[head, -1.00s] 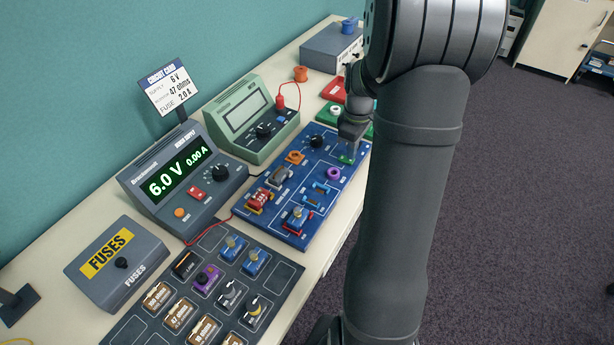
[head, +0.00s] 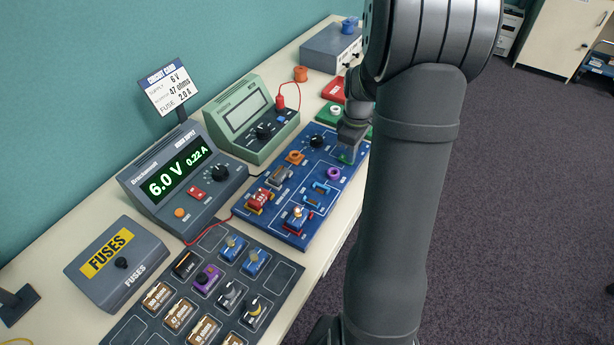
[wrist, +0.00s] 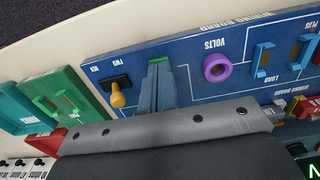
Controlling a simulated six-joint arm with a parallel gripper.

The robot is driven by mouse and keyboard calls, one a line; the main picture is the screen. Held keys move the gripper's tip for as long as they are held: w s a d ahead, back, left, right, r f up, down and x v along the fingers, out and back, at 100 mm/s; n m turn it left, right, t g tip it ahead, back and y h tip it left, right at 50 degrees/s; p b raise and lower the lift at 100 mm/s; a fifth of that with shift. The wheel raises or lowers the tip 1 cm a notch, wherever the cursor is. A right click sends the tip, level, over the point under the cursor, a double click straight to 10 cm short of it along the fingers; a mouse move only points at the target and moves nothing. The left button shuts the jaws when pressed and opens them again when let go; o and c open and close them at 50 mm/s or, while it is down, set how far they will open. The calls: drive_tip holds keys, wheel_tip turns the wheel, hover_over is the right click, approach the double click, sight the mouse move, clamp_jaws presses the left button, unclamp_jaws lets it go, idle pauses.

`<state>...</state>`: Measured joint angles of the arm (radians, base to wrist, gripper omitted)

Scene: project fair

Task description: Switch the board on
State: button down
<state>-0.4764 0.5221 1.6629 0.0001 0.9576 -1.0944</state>
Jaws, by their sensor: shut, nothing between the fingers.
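The blue wiring board (head: 284,221) lies on the bench, fitted with several coloured parts. In the wrist view, a black switch with an orange-yellow lever (wrist: 118,98) sits on the board (wrist: 200,90) near its left end. My gripper (wrist: 157,72) is shut and empty, its fingertips close to the board just right of that switch. In the head view, my gripper (head: 348,155) is over the board's far right corner. The power supply (head: 150,165) reads 6.0 V and 0.22 A. A small bulb (head: 298,211) near the board's front looks lit.
A green meter (head: 245,112) stands behind the board. A grey parts tray (head: 287,277) and a grey fuse box (head: 117,262) are at the front left. Red and green pieces (head: 333,90) lie past the board's far end. A card sign (head: 171,90) stands above the supply.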

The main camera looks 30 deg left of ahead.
wheel_tip(320, 180, up, 7)
idle(0.8)
drive_tip(key=shift+f, duration=0.1)
wheel_tip(320, 180, down, 7)
drive_tip(key=shift+r, duration=0.1)
idle(0.4)
drive_tip(key=a+r, duration=0.2)
drive_tip(key=r, duration=0.9)
drive_tip(key=a+r+h, duration=0.1)
drive_tip(key=a+r, duration=0.1)
drive_tip(key=r, duration=0.8)
drive_tip(key=shift+a+r, duration=0.15)
drive_tip(key=shift+r, duration=0.25)
